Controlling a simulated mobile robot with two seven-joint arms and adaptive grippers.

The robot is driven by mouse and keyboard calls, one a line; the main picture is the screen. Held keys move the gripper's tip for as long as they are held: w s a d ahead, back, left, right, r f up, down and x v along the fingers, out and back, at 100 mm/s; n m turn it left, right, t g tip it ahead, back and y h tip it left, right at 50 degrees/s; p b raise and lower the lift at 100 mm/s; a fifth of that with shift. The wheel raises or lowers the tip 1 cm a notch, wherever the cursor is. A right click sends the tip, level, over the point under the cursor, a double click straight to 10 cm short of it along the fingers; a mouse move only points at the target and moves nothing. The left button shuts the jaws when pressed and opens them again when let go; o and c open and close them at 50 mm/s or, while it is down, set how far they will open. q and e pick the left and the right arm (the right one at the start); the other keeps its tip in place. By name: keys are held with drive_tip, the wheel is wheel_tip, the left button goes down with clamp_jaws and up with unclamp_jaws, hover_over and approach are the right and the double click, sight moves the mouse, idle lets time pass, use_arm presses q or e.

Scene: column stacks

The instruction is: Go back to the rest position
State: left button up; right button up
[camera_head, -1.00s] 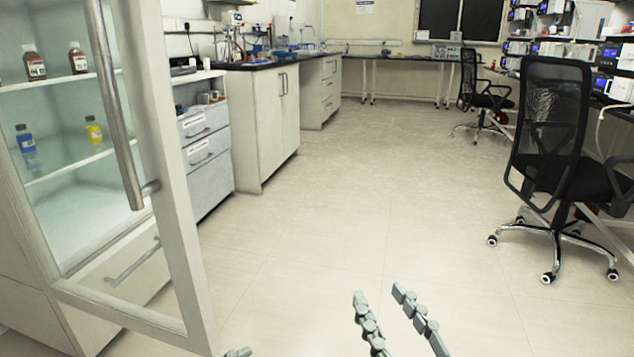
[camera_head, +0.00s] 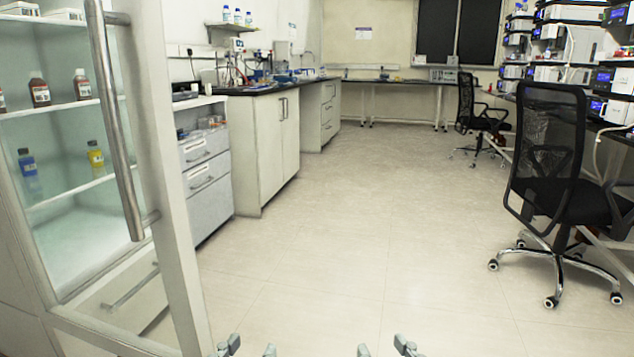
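My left gripper (camera_head: 249,348) shows only its two fingertips at the bottom edge of the head view, left of centre. They stand apart with bare floor between them. My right gripper (camera_head: 384,348) also shows only two fingertips at the bottom edge, right of centre. They are apart too, with nothing between them. The rest of both grippers and arms is below the picture.
A glass-door cabinet stands close on the left; its door frame (camera_head: 176,230) juts toward me. Bottles, including a blue one (camera_head: 28,175) and a yellow one (camera_head: 96,158), stand on its shelves. A black chair (camera_head: 548,150) is at right. The middle floor is clear.

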use_arm(q)
drive_tip(key=a+f+g+y+p, duration=0.2)
drive_tip(key=a+f+g+p, duration=0.15)
drive_tip(key=f, duration=0.55)
use_arm(e)
drive_tip(key=d+f+g+h, duration=0.2)
drive_tip(key=d+f+g, duration=0.2)
drive_tip(key=f, duration=0.5)
use_arm(q)
drive_tip(key=s+a+f+n+g+y+p, duration=0.2)
drive_tip(key=s+a+f+g+y+p, duration=0.2)
drive_tip(key=s+a+f+g, duration=0.6)
drive_tip(key=s+a+f+p, duration=0.1)
drive_tip(key=s+a+f, duration=0.2)
drive_tip(key=f, duration=0.3)
drive_tip(key=shift+a+f, duration=0.2)
drive_tip(key=shift+a, duration=0.15)
use_arm(e)
drive_tip(key=s+d+f+m+g+h, duration=0.2)
drive_tip(key=s+d+f+g+h, duration=0.2)
drive_tip(key=s+d+f+g, duration=0.5)
drive_tip(key=s+d+f, duration=0.4)
drive_tip(key=f, duration=0.3)
drive_tip(key=shift+f+g, duration=0.2)
drive_tip(key=shift+g, duration=0.1)
drive_tip(key=shift+d, duration=0.1)
use_arm(q)
drive_tip(key=shift+c, duration=0.6)
use_arm(e)
drive_tip(key=shift+c, duration=0.5)
